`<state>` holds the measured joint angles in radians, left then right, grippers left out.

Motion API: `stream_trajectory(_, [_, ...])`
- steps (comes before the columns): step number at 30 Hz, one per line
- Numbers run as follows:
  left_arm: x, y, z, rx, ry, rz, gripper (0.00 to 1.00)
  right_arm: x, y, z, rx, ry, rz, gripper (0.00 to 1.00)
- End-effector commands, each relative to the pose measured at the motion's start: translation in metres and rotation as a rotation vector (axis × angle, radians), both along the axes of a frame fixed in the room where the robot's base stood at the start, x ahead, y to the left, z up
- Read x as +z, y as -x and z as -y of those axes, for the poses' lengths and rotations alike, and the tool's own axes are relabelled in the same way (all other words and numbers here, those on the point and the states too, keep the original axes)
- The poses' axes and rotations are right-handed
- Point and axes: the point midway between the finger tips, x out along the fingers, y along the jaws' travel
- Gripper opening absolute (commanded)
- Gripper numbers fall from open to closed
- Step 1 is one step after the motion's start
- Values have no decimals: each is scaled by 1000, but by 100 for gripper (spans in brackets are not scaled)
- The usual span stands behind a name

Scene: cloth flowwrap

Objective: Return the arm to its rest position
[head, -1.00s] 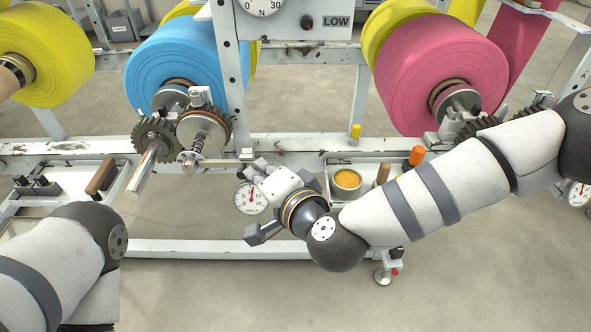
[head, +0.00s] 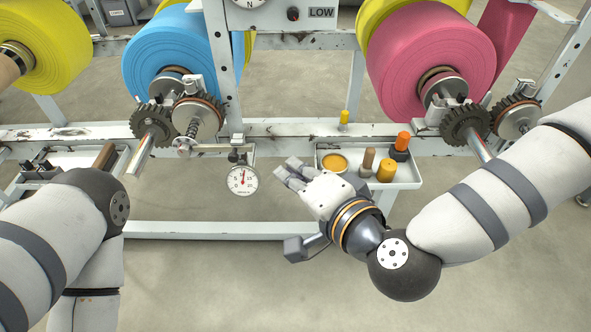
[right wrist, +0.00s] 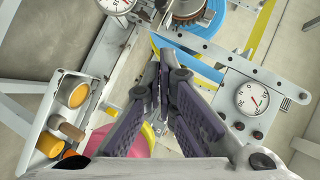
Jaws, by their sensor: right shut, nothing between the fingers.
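My right gripper (head: 289,174) is in the middle of the head view, pointing up and left, just right of a hanging dial gauge. In the right wrist view its fingers (right wrist: 163,85) are shut together with nothing between them. The gripper appears apart from the frame and the tray. My left arm (head: 62,240) comes in at the lower left of the head view. Its gripper does not show.
A dial gauge (head: 243,181) hangs from the machine's rail. A white tray (head: 408,178) holds an orange-filled cup (head: 333,162) and several small pots. A blue roll (head: 172,55) and a pink roll (head: 440,60) stand behind. Open floor lies in front.

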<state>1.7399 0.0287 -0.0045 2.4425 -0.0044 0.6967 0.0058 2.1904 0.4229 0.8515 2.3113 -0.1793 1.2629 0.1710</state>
Motion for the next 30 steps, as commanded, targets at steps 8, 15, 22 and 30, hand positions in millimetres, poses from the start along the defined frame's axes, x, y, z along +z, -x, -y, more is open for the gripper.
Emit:
stream_trajectory(8, [0, 0, 0, 0, 0, 0, 46, 2, 3, 2, -1, 0, 1, 0])
stream_trajectory(15, [0, 0, 0, 0, 0, 0, 46, 1, 4, 2, 0, 1, 0, 0])
stream_trajectory(22, [24, -18, 0, 2, 0, 56, 46, -77, 88, 12, 182, 224, -237, 0])
stream_trajectory(30, [72, -61, 1, 7, 1, 197, 46, -158, 295, 133, 538, 691, -742, 0])
